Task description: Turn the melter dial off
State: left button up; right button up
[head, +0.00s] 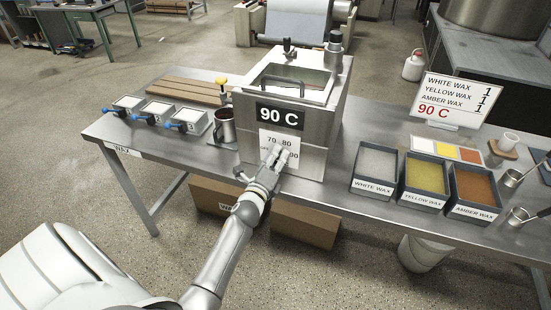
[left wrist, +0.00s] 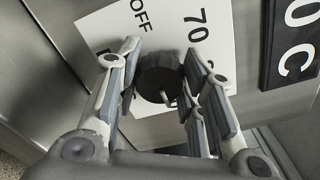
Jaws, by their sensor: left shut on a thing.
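The metal melter (head: 312,160) stands on the bench, with a black "90 C" sign (head: 281,116) on its front. Below the sign is the white dial plate (head: 271,137), marked 70 and 80 in the head view and OFF at the upper left in the left wrist view (left wrist: 175,25). My left gripper (head: 276,157) is at this plate and hides the dial in the head view. In the left wrist view the black round dial (left wrist: 158,72) sits between the two fingers, and the left gripper is shut on it. The dial's exact setting cannot be read. My right gripper is not in view.
On the steel bench (head: 335,201), small trays with blue handles (head: 160,112) and a metal pitcher (head: 224,127) stand left of the melter. Bins of white (head: 376,168), yellow (head: 425,178) and amber wax (head: 474,189) stand to its right. A wax list sign (head: 457,97) stands behind them.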

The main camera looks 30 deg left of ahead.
pick_arm(q)
jog(key=n, duration=0.4)
jog(key=shift+n, duration=0.4)
jog(key=n, duration=0.9)
jog(key=shift+p, duration=0.3)
jog(key=n, duration=0.4)
jog(key=shift+n+p, duration=0.3)
jog(key=n, duration=0.4)
jog(key=shift+f, duration=0.1)
jog(key=n, duration=0.5)
jog(key=shift+p, duration=0.35)
jog(key=n, duration=0.4)
jog(key=shift+f, duration=0.1)
jog(key=shift+d+n+b, duration=0.1)
jog(key=shift+n+b, duration=0.25)
jog(key=shift+n, duration=1.65)
